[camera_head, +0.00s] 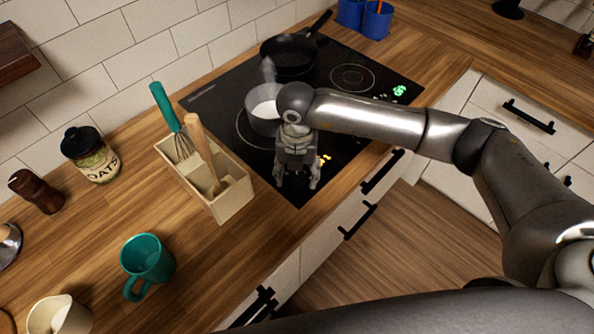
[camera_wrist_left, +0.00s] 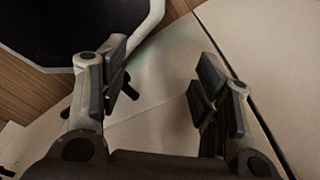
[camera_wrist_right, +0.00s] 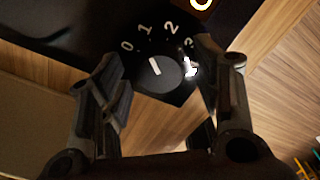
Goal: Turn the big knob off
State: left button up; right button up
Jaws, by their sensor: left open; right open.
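The big knob (camera_wrist_right: 158,75) is round and dark, on a black panel marked 0, 1, 2 and 3. Its white line points up and left, roughly between 0 and 1. My right gripper (camera_wrist_right: 160,68) is open, with one finger on each side of the knob in this view; I cannot tell whether either finger touches it. In the head view the right gripper (camera_head: 297,183) points down at the cooktop's (camera_head: 345,170) front edge, and the knob is not clearly visible there. My left gripper (camera_wrist_left: 160,75) is open and empty; it is not seen in the head view.
A pot (camera_head: 262,122) and a black pan (camera_head: 288,62) stand on the cooktop. Yellow and green lights glow on it. A utensil box (camera_head: 232,200) with a whisk stands left of my right gripper. A teal mug (camera_head: 148,258) and oats jar (camera_head: 92,160) are farther left.

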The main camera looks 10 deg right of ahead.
aim_at(297, 176)
jog(key=c, duration=1)
jog(key=shift+f+n+b, duration=0.15)
jog(key=shift+n+b, duration=0.25)
jog(key=shift+b, duration=0.4)
jog(key=shift+c, duration=0.2)
jog(key=n+b, duration=0.5)
jog(key=b, duration=0.2)
jog(key=shift+f, duration=0.1)
jog(key=shift+r+n+b, duration=0.25)
jog(key=shift+n+b, duration=0.95)
jog(key=shift+b, duration=0.25)
jog(key=o, duration=1)
jog(key=shift+o, duration=0.2)
notch_tip(297, 176, up, 12)
